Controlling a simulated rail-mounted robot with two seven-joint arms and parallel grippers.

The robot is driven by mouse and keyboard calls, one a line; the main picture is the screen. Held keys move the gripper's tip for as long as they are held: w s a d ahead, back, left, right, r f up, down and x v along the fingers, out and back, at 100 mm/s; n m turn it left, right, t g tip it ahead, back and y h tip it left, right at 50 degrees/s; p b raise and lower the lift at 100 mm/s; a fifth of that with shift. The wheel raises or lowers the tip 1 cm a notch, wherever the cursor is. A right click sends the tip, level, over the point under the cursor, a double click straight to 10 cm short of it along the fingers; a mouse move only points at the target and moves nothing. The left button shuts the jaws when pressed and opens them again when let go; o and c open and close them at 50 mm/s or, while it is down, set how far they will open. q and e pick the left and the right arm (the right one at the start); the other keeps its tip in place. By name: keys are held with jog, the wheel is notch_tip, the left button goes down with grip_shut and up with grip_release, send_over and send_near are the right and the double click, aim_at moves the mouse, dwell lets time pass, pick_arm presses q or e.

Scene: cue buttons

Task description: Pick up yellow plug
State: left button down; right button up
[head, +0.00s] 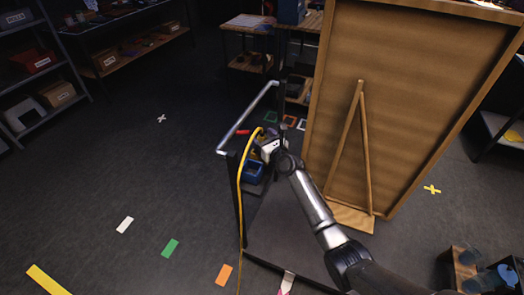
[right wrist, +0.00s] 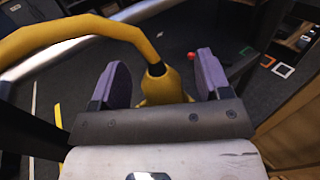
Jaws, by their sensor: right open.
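The yellow plug (right wrist: 158,88) sits between the two purple finger pads of my right gripper (right wrist: 162,74) in the right wrist view. Its lower part is hidden by the gripper body. A thick yellow cable (right wrist: 70,37) arcs from the plug to the left. In the head view the same yellow cable (head: 240,190) hangs down over the side of a dark cart, and my right gripper (head: 268,143) is at its upper end. The fingers are apart, with a visible gap on each side of the plug. My left gripper is not in view.
The cart has a metal handle rail (head: 245,118) and carries a blue object (head: 254,168). A small red piece (head: 242,132) is near the gripper. A large wooden board (head: 410,100) stands close on the right. Open floor (head: 130,180) lies to the left, with coloured markings.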

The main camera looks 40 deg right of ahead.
jog(key=shift+w, duration=0.1)
jog(key=shift+c, duration=0.3)
grip_shut()
dwell(0.4)
